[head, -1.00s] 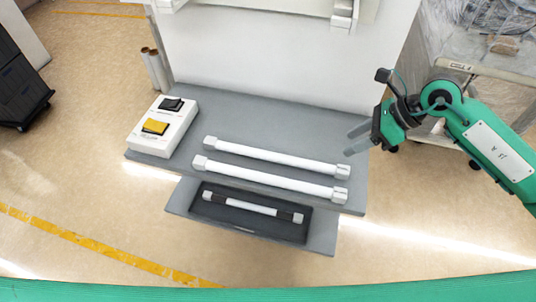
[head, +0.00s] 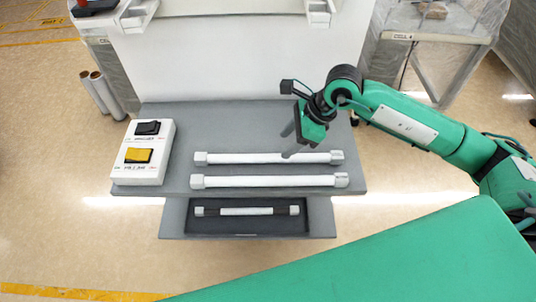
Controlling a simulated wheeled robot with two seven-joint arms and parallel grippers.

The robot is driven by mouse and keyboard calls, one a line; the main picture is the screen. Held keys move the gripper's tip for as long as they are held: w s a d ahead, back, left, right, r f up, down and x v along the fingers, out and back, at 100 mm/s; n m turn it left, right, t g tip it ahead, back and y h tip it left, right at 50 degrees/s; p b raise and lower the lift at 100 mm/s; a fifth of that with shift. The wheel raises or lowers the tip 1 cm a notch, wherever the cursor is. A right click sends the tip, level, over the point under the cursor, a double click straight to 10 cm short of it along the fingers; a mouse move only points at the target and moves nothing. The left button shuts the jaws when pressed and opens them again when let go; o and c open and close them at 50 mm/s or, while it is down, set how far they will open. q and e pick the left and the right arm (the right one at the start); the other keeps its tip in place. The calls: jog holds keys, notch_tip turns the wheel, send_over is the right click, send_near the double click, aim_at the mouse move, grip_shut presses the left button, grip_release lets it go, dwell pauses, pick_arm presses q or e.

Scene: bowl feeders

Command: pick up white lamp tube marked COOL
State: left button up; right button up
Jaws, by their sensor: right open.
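Two long white lamp tubes with grey end caps lie parallel on the grey bench (head: 228,112): a back tube (head: 245,158) and a front tube (head: 265,181). A shorter white tube (head: 246,211) with dark bands near its ends lies in the dark tray (head: 215,225) at the bench front. Small marks near the right caps are too small to read, so I cannot tell which tube is marked COOL. My right gripper (head: 289,142) is open and empty, with its fingers over or just behind the back tube's right half. Contact cannot be judged. My left gripper is not in view.
A white box (head: 128,170) with a black switch (head: 147,128) and a yellow switch (head: 138,155) stands at the bench's left end. A white panel (head: 220,65) rises behind the bench. The bench surface behind the tubes is clear left of my right gripper.

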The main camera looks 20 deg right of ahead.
aim_at(271, 155)
jog(key=shift+a+x, duration=0.2)
jog(key=shift+x, duration=1)
jog(key=shift+w+a, duration=0.1)
jog(key=shift+f+p, duration=0.25)
jog(key=shift+p, duration=0.2)
jog(key=x, duration=0.1)
jog(key=p+x, duration=0.1)
jog(key=x, duration=0.1)
jog(key=p+x, duration=0.1)
jog(key=shift+w+f, duration=0.2)
jog(key=shift+w, duration=0.1)
jog(key=shift+a+f, duration=0.1)
jog(key=shift+f, duration=0.1)
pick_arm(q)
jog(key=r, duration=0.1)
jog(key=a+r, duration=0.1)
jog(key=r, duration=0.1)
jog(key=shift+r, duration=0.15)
pick_arm(e)
jog(key=shift+c, duration=1.3)
grip_shut()
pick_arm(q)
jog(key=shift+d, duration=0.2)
